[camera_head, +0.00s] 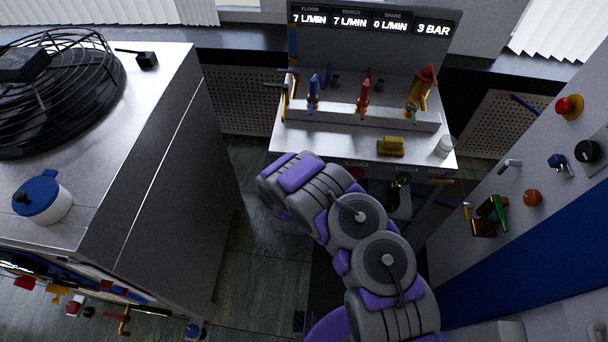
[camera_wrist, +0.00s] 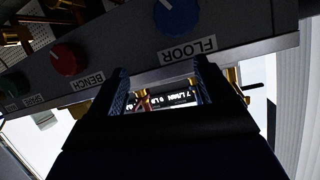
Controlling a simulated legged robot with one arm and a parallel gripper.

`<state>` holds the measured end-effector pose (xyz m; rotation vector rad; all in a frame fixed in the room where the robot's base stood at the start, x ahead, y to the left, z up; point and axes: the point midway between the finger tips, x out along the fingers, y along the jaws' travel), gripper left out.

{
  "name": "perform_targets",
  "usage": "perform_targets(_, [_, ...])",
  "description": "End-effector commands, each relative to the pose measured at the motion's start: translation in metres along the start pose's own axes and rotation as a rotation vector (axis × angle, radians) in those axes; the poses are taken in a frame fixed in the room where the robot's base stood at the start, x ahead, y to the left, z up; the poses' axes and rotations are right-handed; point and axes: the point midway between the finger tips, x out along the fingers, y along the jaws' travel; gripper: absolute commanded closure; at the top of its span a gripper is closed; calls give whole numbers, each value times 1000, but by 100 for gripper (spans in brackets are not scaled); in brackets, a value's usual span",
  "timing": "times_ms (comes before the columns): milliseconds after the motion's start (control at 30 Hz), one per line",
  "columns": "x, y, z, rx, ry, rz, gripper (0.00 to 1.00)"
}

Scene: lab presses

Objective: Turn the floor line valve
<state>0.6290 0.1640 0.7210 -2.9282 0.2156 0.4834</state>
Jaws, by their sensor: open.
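The blue knob labelled FLOOR (camera_wrist: 180,18) is on the grey panel at the top of the wrist view, where the picture is upside down. My gripper (camera_wrist: 162,80) is open and empty, its fingers apart just below the FLOOR label. The knob is beyond the fingertips, not between them. A red knob labelled BENCH (camera_wrist: 68,60) and a green knob labelled SPARE (camera_wrist: 12,88) are to its left. In the head view my arm hides the gripper and the blue knob; the red knob (camera_head: 357,174) shows under the bench edge.
The display (camera_head: 375,22) reads FLOOR 7, BENCH 7, SPARE 0 L/MIN and 3 BAR. The bench (camera_head: 325,140) carries blue, red and green-handled fittings, a yellow block (camera_head: 390,146) and a white cup (camera_head: 445,146). A metal cabinet (camera_head: 150,150) stands left; a control panel (camera_head: 510,240) stands right.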

Motion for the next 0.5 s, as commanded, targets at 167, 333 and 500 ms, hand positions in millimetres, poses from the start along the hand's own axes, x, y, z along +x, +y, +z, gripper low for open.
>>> perform_targets(167, [-29, -9, 51, -12, 110, -45, 19])
perform_targets(333, [-66, -12, 86, -21, 214, -87, 19])
perform_targets(500, [-95, -8, 105, -21, 283, -118, 19])
